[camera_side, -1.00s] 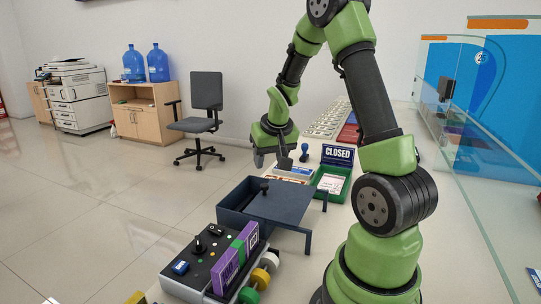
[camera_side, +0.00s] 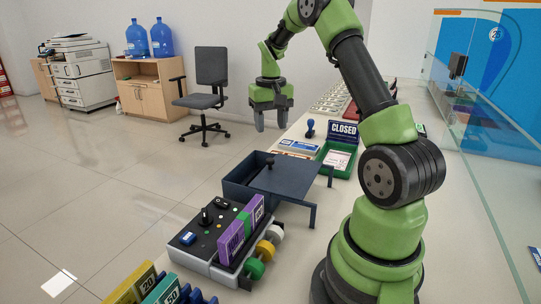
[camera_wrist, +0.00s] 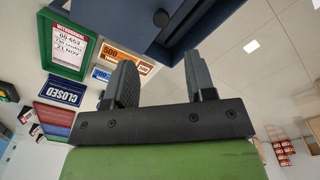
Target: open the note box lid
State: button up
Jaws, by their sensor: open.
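The note box (camera_side: 237,192) is dark blue and stands on the counter. Its flat lid (camera_side: 287,182) has a small dark knob (camera_side: 270,160) and lies to the right on a legged frame; a gap shows at the left of the box. My gripper (camera_side: 271,122) is open and empty, fingers pointing down, in the air behind the box and apart from it. In the wrist view the two fingers (camera_wrist: 160,78) are spread, with nothing between them. The box (camera_wrist: 120,22) and its knob (camera_wrist: 161,18) show at the top there.
A green tray (camera_side: 338,160) and a CLOSED sign (camera_side: 343,132) stand right of the box, with banknotes (camera_side: 298,147) and a blue stamp (camera_side: 310,128) behind it. In front is a control unit (camera_side: 205,240) with coloured rolls. A glass screen (camera_side: 480,110) runs along the right.

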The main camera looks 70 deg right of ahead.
aim_at(270, 159)
jog(key=shift+w+f, duration=0.1)
jog(key=shift+f, duration=0.25)
notch_tip(270, 159, down, 9)
jog(key=shift+f, duration=0.1)
